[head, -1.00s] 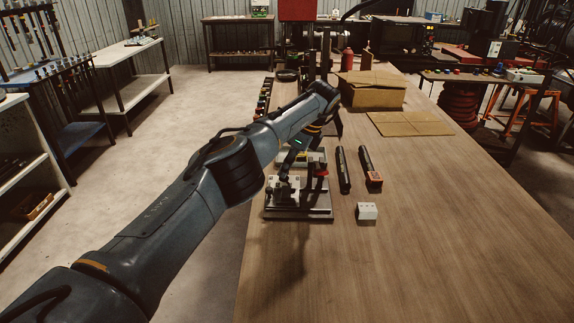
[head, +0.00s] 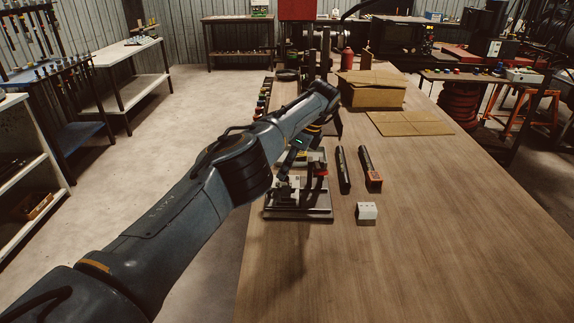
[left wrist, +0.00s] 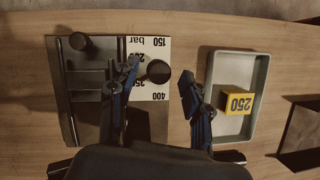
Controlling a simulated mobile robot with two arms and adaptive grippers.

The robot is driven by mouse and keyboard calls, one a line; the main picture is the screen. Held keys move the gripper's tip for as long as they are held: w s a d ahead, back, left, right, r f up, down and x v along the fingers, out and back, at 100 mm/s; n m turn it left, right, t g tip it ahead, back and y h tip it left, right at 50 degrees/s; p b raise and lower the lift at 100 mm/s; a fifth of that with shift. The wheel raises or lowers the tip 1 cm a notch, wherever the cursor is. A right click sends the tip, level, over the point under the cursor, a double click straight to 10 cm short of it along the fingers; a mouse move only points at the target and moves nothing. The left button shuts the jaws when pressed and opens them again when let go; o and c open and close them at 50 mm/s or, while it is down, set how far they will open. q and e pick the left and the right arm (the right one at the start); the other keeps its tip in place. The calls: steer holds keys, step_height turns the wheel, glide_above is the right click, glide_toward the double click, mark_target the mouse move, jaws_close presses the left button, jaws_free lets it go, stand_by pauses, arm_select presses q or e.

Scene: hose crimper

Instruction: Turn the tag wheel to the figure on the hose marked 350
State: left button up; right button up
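My left gripper (head: 287,171) is above the bench device (head: 298,212); in the left wrist view the gripper (left wrist: 160,92) is open. One finger is over the device's white figure plate (left wrist: 159,112), the other beside a grey tray (left wrist: 238,62). I cannot tell which part is the tag wheel. Two dark hoses (head: 343,170) (head: 367,160) lie right of the device; their marks are too small to read. My right gripper is out of view.
A small white block (head: 366,212) stands right of the device. A cardboard box (head: 372,92) and flat cardboard (head: 410,123) are farther back. The table's front right is clear.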

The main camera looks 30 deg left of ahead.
arm_select(q)
steer(key=shift+s+m, duration=0.1)
steer(key=shift+m, duration=0.3)
